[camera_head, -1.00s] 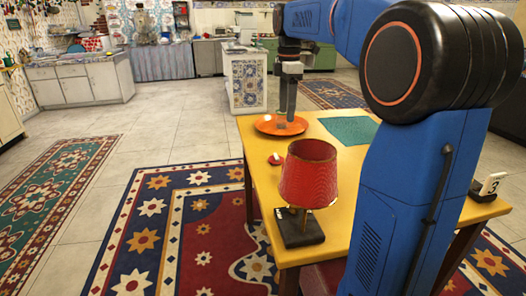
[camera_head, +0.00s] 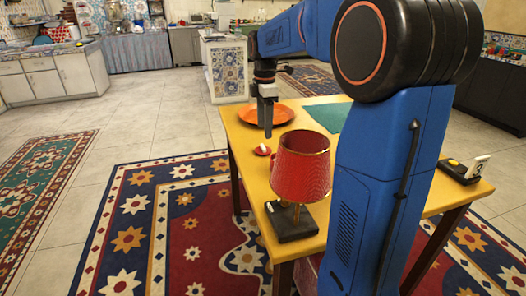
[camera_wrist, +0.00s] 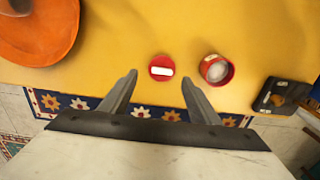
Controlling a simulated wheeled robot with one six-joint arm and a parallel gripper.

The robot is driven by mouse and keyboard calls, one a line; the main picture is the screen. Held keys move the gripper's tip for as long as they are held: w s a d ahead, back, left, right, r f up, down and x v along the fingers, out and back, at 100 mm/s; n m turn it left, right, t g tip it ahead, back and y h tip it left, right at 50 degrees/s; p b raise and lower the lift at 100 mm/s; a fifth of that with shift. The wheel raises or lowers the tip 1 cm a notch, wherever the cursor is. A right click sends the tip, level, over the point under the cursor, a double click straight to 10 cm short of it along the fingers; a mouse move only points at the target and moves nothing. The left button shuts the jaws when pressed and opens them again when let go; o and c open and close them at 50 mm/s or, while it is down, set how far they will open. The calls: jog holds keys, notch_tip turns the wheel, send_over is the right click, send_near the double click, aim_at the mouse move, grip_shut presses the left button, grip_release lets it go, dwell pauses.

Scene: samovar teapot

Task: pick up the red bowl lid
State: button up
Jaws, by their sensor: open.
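The red bowl lid (camera_head: 262,150) is a small red disc with a white bar on top. It lies on the yellow table (camera_head: 240,126), between the orange plate and the lamp. In the wrist view the lid (camera_wrist: 161,76) shows just past the fingertips, roughly centred between them. My gripper (camera_head: 268,132) points down above the table, close to the lid in the head view. In the wrist view my gripper (camera_wrist: 160,82) is open, with nothing between its fingers.
An orange plate (camera_head: 284,114) lies behind the lid. A red-shaded lamp (camera_head: 301,170) stands in front. The wrist view shows a round red, bowl-like thing (camera_wrist: 230,76) right of the lid and a black block (camera_wrist: 268,92) beyond it. A teal mat (camera_head: 328,116) lies farther back.

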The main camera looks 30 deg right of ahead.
aim_at(264, 146)
jog(key=shift+s+a+f, duration=0.1)
jog(key=shift+s+f, duration=0.05)
jog(key=shift+f, duration=1.5)
jog(key=shift+s+a+f, duration=0.1)
jog(key=shift+f, duration=1.55)
jog(key=c, duration=1.1)
